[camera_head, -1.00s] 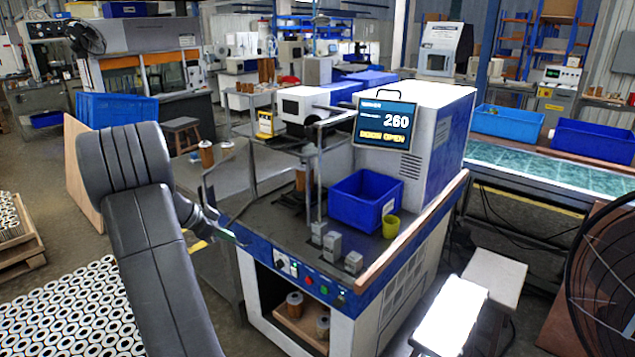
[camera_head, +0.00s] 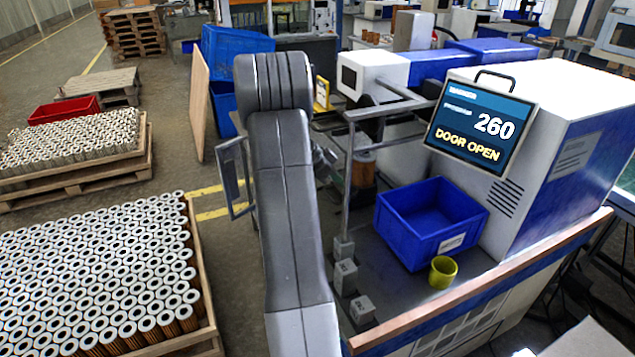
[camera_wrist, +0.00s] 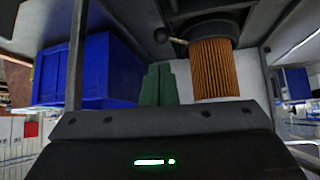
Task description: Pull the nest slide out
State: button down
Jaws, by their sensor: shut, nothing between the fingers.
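An orange pleated cartridge (camera_wrist: 215,68) sits against a dark round holder (camera_wrist: 205,28), which I take to be the nest. A short rod with a black ball knob (camera_wrist: 162,35) sticks out beside the holder. My gripper's green fingertips (camera_wrist: 157,84) are together and empty, pointing toward the knob, apart from it in the picture; the exact gap cannot be told. In the head view the cartridge (camera_head: 363,166) stands on the machine, right of my arm. My arm hides the gripper tips there.
A blue bin (camera_head: 405,240) and a yellow cup (camera_head: 443,272) stand on the machine top, with small grey blocks (camera_head: 361,309) in front. The screen (camera_head: 480,125) reads DOOR OPEN. A metal post (camera_head: 348,190) rises close to the cartridge. Pallets of cartridges (camera_head: 100,270) lie at left.

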jog(key=p+x, duration=0.1)
jog(key=x, duration=0.7)
jog(key=shift+w+d, duration=0.2)
jog(key=shift+d, duration=0.05)
jog(key=shift+a, duration=0.1)
jog(key=shift+s+a+f+b, duration=0.15)
jog(key=shift+s+a+b, duration=0.05)
jog(key=shift+a+b, duration=0.4)
jog(key=s+a+b, duration=0.2)
jog(key=a+b, duration=0.1)
jog(key=a, duration=0.2)
jog(key=s+a+b, duration=0.2)
jog(key=a+b, duration=0.2)
jog(key=a, duration=0.1)
jog(key=s+a+b, duration=0.2)
jog(key=a+b, duration=0.2)
jog(key=a, duration=0.1)
jog(key=shift+s+a, duration=0.3)
jog(key=shift+a, duration=0.05)
jog(key=shift+s+a+r, duration=0.15)
jog(key=shift+a+r, duration=0.1)
jog(key=shift+a, duration=0.05)
